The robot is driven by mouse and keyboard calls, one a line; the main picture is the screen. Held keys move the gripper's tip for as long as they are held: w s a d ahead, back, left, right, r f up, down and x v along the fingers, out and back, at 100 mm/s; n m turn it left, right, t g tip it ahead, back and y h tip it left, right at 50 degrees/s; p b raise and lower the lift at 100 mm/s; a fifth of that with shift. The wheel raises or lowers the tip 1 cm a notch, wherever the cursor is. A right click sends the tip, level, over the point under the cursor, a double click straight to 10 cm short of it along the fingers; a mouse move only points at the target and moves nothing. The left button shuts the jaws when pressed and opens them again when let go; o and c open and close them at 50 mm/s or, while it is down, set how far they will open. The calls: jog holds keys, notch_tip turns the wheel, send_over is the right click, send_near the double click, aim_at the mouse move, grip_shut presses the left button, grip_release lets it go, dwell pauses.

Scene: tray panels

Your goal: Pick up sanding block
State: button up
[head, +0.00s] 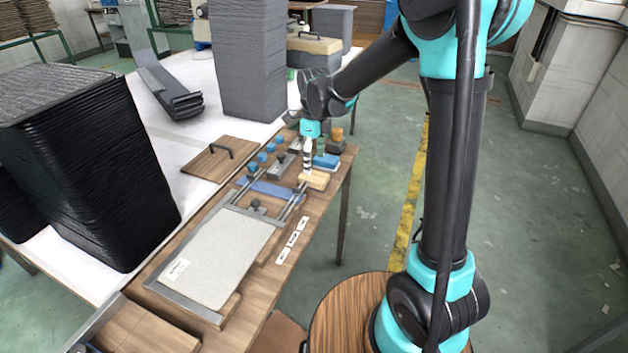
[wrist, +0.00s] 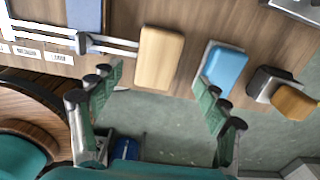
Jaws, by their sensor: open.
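A pale wooden block with rounded edges (wrist: 160,58), which looks like the sanding block, lies flat near the bench's front edge. It also shows in the head view (head: 316,181), just below my gripper (head: 308,160). In the wrist view my gripper (wrist: 158,80) is open and empty. Its green-padded fingers are apart, one left and one right of the block, seemingly above it. I cannot tell the exact height. A blue block on a pale base (wrist: 226,66) lies to the right of the wooden one, close to the right finger.
An orange-brown block with a dark grey part (wrist: 287,98) lies farther right. Metal rails (wrist: 110,42) lie left of the wooden block. A light panel (head: 225,255) lies on the wooden bench. Tall stacked trays (head: 95,165) stand at left; open floor is at right.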

aim_at(314, 175)
jog(key=shift+s+f, duration=0.15)
jog(key=shift+f, duration=3.05)
jog(key=shift+c, duration=0.4)
jog(key=c, duration=1.2)
